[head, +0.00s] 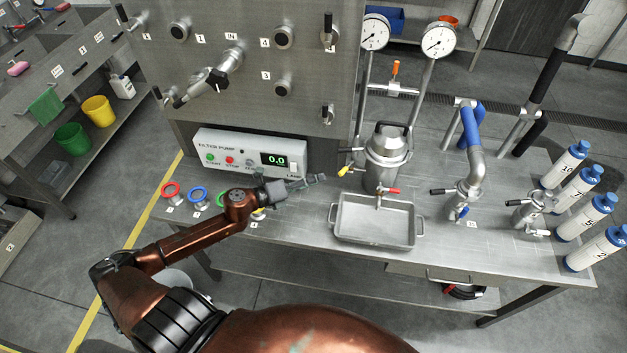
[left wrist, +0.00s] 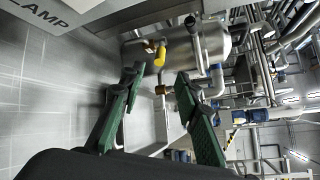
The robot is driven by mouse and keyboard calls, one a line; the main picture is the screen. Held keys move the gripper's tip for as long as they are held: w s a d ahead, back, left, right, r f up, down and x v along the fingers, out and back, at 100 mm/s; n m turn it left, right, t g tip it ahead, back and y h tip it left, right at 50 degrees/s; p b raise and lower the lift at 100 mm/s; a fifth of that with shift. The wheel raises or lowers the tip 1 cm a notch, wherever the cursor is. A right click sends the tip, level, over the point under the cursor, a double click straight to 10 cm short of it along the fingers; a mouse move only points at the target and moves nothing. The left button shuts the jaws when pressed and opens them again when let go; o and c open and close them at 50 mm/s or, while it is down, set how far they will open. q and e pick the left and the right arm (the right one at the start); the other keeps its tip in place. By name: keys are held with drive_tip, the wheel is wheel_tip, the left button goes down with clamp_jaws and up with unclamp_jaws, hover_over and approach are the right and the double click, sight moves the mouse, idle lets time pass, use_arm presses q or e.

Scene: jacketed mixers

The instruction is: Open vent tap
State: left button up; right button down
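A steel filter vessel (head: 386,160) stands upright on the bench behind a steel tray. It carries a yellow-handled tap (head: 345,170) on its left side, a red-handled tap (head: 391,191) low at the front and an orange-handled tap (head: 395,69) above. No label shows which is the vent tap. My left gripper (head: 320,179) is just left of the vessel, near the yellow handle and apart from it. In the left wrist view, its green fingers (left wrist: 158,82) are spread and empty. The yellow handle (left wrist: 160,54) shows beyond the fingertips, beside the vessel (left wrist: 205,48). My right gripper is not visible.
The filter pump box (head: 250,152) stands behind my left forearm. The steel tray (head: 374,240) sits below the vessel. Two gauges (head: 438,40) stand on pipes above. Colored ring fittings (head: 198,194) are at the left; white cartridges (head: 577,208) are at the right.

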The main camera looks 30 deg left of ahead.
use_arm(q)
drive_tip(key=shift+d+f, duration=0.2)
drive_tip(key=shift+f, duration=0.15)
drive_tip(key=shift+c, duration=1.3)
drive_tip(key=d+f+n+y, duration=0.1)
drive_tip(key=d, duration=0.1)
drive_tip(key=d+f+n+t+y, duration=0.1)
drive_tip(key=d+f+n, duration=0.1)
drive_tip(key=s+d+f+n+t+y+b, duration=0.1)
drive_tip(key=f, duration=0.1)
drive_tip(key=shift+s+d, duration=0.1)
drive_tip(key=shift+d, duration=0.3)
clamp_jaws()
drive_tip(key=s+d+n+t+y, duration=0.1)
drive_tip(key=d+n+t+y, duration=0.1)
drive_tip(key=d+n+y, duration=0.35)
drive_tip(key=n, duration=0.1)
approach(346, 168)
drive_tip(key=w+d+f, duration=0.2)
drive_tip(key=w+d, duration=0.3)
drive_tip(key=shift+w+a+r+t+y+p, duration=0.1)
drive_tip(key=shift+w+a+p, duration=0.15)
drive_tip(key=shift+a, duration=0.35)
drive_tip(key=shift+w+a+t+y+p, duration=0.15)
drive_tip(key=shift+a+p, duration=0.15)
drive_tip(key=shift+a, duration=0.3)
drive_tip(key=shift+w+a+r+t+p, duration=0.1)
drive_tip(key=shift+w+a+p, duration=0.15)
drive_tip(key=shift+a, duration=0.35)
